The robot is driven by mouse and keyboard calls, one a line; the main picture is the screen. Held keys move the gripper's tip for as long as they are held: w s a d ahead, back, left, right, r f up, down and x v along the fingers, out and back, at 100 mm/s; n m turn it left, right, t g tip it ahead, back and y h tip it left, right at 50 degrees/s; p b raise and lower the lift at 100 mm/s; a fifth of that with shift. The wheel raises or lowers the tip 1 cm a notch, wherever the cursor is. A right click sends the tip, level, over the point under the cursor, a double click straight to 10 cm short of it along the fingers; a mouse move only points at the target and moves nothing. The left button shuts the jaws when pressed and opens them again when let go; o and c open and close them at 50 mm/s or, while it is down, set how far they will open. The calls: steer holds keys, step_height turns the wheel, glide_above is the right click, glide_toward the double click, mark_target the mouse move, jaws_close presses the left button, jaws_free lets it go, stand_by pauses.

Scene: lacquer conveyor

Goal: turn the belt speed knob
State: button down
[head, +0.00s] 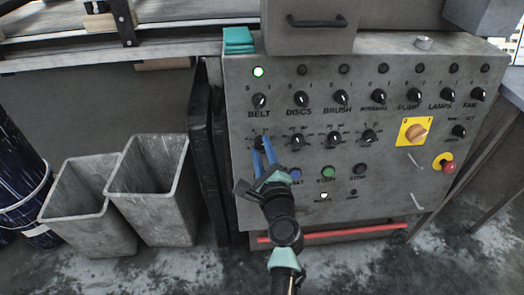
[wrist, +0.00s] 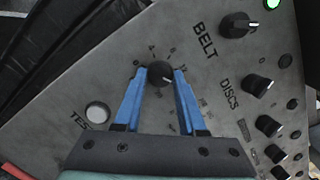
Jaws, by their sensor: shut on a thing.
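The belt speed knob is a round black dial (wrist: 160,75) with a printed scale around it, in the column under the BELT switch. In the wrist view my gripper (wrist: 160,78) has one blue finger on each side of the dial and is shut on it. In the head view my gripper (head: 262,143) reaches up to the panel below the BELT switch (head: 259,100) and its fingers hide most of the dial. The BELT switch also shows in the wrist view (wrist: 238,24), clear of the fingers. A green lamp (head: 258,72) is lit above it.
The grey control panel (head: 365,190) carries several other black knobs, a yellow-backed rotary switch (head: 415,131) and a red button (head: 449,167). A pale TEST button (wrist: 97,113) sits left of my fingers. Two grey bins (head: 160,190) stand left of the panel. A red bar (head: 330,233) runs low along its front.

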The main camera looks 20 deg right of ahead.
steer(key=n, duration=0.3)
steer(key=n+y, duration=0.1)
steer(key=n, duration=0.3)
steer(key=shift+d+r+g, duration=0.15)
steer(key=shift+g, duration=0.25)
steer(key=n, duration=0.3)
steer(key=shift+r+n+g+y, duration=0.1)
steer(key=shift+n+g+y, duration=0.2)
steer(key=shift+n, duration=0.1)
steer(key=n, duration=0.3)
steer(key=shift+r+n+g, duration=0.1)
steer(key=shift+n+g, duration=0.2)
steer(key=shift+g, duration=0.1)
steer(key=n+p, duration=0.1)
steer(key=n, duration=0.2)
steer(key=shift+g, duration=0.3)
steer(key=n+p, duration=0.1)
steer(key=n, duration=0.2)
steer(key=shift+r+n+g, duration=0.1)
steer(key=shift+n+g, duration=0.2)
steer(key=shift+g, duration=0.1)
steer(key=n+h+p, duration=0.1)
steer(key=n, duration=0.2)
steer(key=shift+a+p, duration=0.2)
steer(key=shift+p, duration=0.15)
steer(key=shift+w+n+g+h+p, duration=0.1)
steer(key=shift+n+g+h+p, duration=0.3)
steer(key=shift+n, duration=0.9)
